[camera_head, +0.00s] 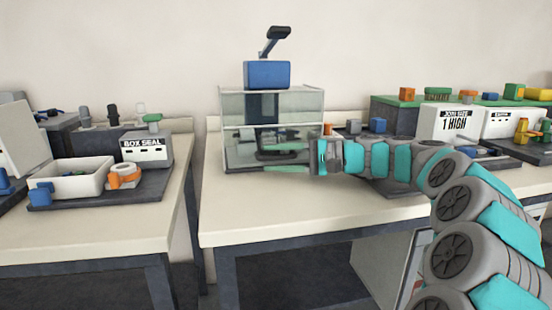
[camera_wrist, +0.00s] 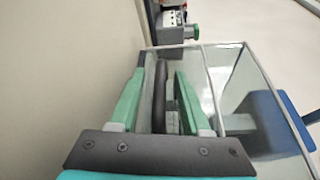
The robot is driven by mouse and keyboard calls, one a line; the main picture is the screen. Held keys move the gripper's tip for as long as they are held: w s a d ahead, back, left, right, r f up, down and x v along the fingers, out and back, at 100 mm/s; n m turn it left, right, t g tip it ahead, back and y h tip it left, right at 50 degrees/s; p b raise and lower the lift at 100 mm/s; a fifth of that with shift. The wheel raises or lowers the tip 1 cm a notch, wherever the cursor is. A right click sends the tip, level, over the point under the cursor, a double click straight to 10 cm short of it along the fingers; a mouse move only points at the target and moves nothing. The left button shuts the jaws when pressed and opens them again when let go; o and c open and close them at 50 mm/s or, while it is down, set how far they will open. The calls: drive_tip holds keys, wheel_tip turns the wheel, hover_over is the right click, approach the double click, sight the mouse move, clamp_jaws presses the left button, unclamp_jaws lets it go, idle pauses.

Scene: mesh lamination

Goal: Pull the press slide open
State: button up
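The press (camera_head: 272,105) stands on the right-hand table, with a clear box-like guard, a blue block (camera_head: 267,74) on top and a raised black lever (camera_head: 274,40). My gripper (camera_head: 285,155) reaches in from the right at the front of the press, pointing left. In the wrist view its two green fingers (camera_wrist: 160,100) are apart, on either side of a dark rounded bar (camera_wrist: 161,90), which looks like the slide's handle. Small gaps show between bar and fingers. The slide itself is mostly hidden behind the clear panels and my gripper, so its position is hard to tell.
A white bin (camera_head: 72,182) and a BOX SEAL unit (camera_head: 146,149) stand on the left table. White labelled boxes (camera_head: 449,123) and small coloured parts crowd the right side, behind my arm. The tabletop (camera_head: 290,218) in front of the press is clear.

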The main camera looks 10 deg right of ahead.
clamp_jaws()
idle(1.3)
